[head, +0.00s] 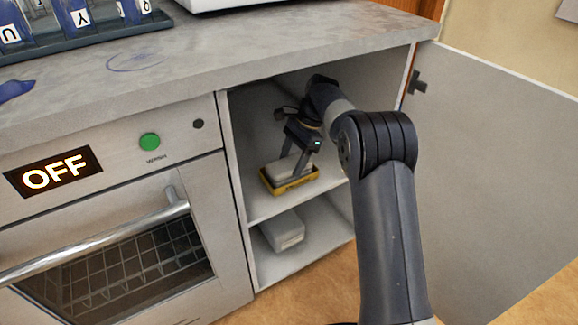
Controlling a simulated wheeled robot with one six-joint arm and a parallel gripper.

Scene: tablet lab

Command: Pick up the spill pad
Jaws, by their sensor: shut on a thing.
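The spill pad (283,172) looks like a pale grey block. It sits in or just over a yellow tray (293,187) on the upper shelf of the open cabinet. My gripper (291,168) reaches down into the cabinet and is shut on the pad, one finger toward each end of it. Whether the pad touches the tray's floor cannot be told. Part of the shelf to the right is hidden behind my arm.
A pale box (283,231) lies on the lower shelf (305,255). The cabinet door (490,170) stands wide open at right. An oven-like washer (110,230) reading OFF adjoins at left. The countertop (190,50) overhangs the cabinet and holds a tube rack (95,38).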

